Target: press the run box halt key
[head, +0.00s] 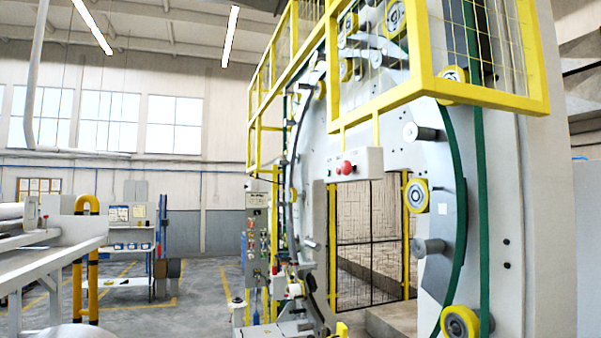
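A small white box (355,164) hangs under the yellow guard frame at the front of the ring-shaped wrapping machine. A red mushroom button (346,168) stands out on its face, with smaller buttons beside it. I take this for the run box, but no label on it is readable. A tall grey control panel (257,240) with several coloured buttons stands further left. Neither of my grippers shows in the head view.
The wrapping machine (415,150) with yellow rollers fills the right side. A yellow mesh guard (440,88) juts out above the box. A conveyor table (45,262) and yellow hoop barrier (86,255) stand left. Open floor (200,290) lies between.

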